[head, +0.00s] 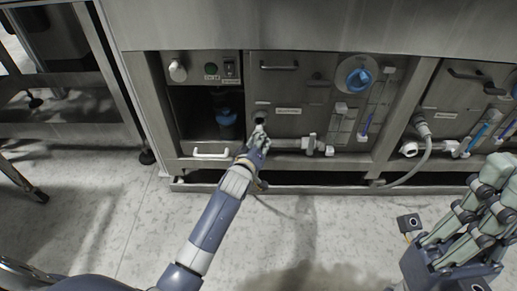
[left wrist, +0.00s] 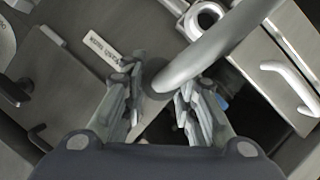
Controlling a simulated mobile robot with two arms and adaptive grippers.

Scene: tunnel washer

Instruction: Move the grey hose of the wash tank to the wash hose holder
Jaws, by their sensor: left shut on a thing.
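The grey hose (left wrist: 215,50) crosses the left wrist view from the top edge down to between the fingers of my left gripper (left wrist: 158,98). My left gripper is shut on it. In the head view my left gripper (head: 259,139) is at the front of the left-centre cabinet, and a short pale part of the hose (head: 259,129) shows above it. A round port with a pale ring (left wrist: 207,17) is beside the hose, and I cannot tell whether it is the wash hose holder. My right gripper (head: 489,195) is open and empty at the lower right, away from the cabinets.
A labelled panel (head: 290,85) has a blue dial (head: 359,77) and white valve fittings (head: 318,146). A white handle (head: 211,151) sits below an open bay at left. Another grey hose (head: 423,155) hangs from the right cabinet. The floor in front is mostly clear.

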